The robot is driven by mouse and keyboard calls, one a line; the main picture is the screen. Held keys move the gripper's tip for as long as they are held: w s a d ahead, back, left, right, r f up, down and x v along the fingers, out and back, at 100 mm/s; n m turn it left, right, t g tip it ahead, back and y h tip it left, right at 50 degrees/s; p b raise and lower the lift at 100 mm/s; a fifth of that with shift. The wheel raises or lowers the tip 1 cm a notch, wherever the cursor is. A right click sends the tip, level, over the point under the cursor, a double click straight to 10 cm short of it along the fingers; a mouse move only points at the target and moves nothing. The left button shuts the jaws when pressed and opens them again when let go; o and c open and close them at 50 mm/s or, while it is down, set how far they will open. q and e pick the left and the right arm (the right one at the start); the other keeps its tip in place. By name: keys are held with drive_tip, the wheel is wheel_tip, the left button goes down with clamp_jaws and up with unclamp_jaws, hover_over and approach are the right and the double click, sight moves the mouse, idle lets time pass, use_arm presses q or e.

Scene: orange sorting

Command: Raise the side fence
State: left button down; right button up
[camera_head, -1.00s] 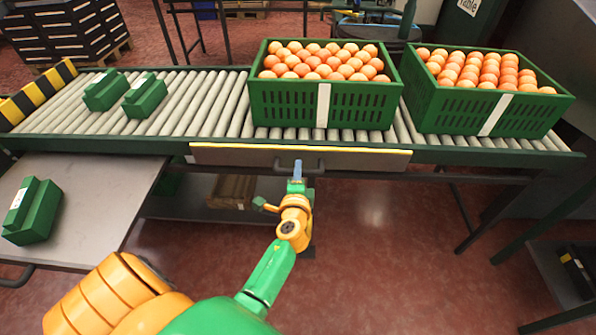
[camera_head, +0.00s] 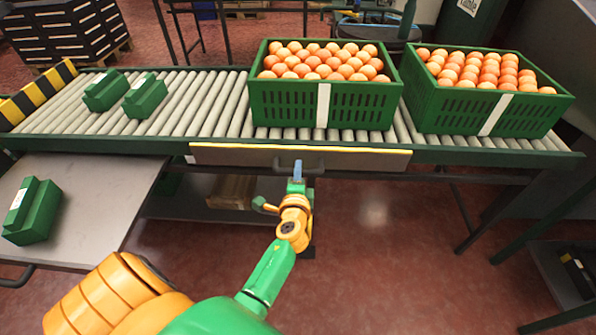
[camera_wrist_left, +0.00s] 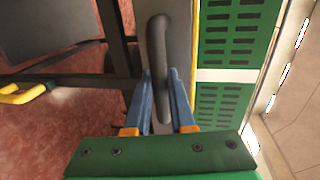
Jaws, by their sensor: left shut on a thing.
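The side fence (camera_head: 230,155) is a grey panel with a yellow top edge on the near side of the roller conveyor, in front of the left orange crate. It has a dark bar handle (camera_head: 314,166), which also shows in the left wrist view (camera_wrist_left: 157,50). The fence's top edge is about level with the conveyor's near rail. My right gripper is not in view.
Two green crates of oranges, left (camera_head: 350,104) and right (camera_head: 545,112), stand on the roller conveyor (camera_head: 215,105). Two green blocks (camera_head: 145,97) lie on the rollers at left. Another green block (camera_head: 35,215) lies on a grey side table (camera_head: 105,190).

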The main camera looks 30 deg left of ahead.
sight(298, 151)
use_arm(q)
wheel_tip(298, 151, up, 8)
drive_tip(key=p, duration=0.7)
drive_tip(key=shift+w, duration=0.1)
drive_tip(key=shift+a+f, duration=0.1)
drive_tip(key=shift+f, duration=0.05)
drive_tip(key=c, duration=0.9)
unclamp_jaws()
drive_tip(key=shift+c, duration=0.2)
drive_tip(key=shift+o, duration=0.9)
drive_tip(key=shift+f, duration=0.1)
drive_tip(key=v, duration=0.7)
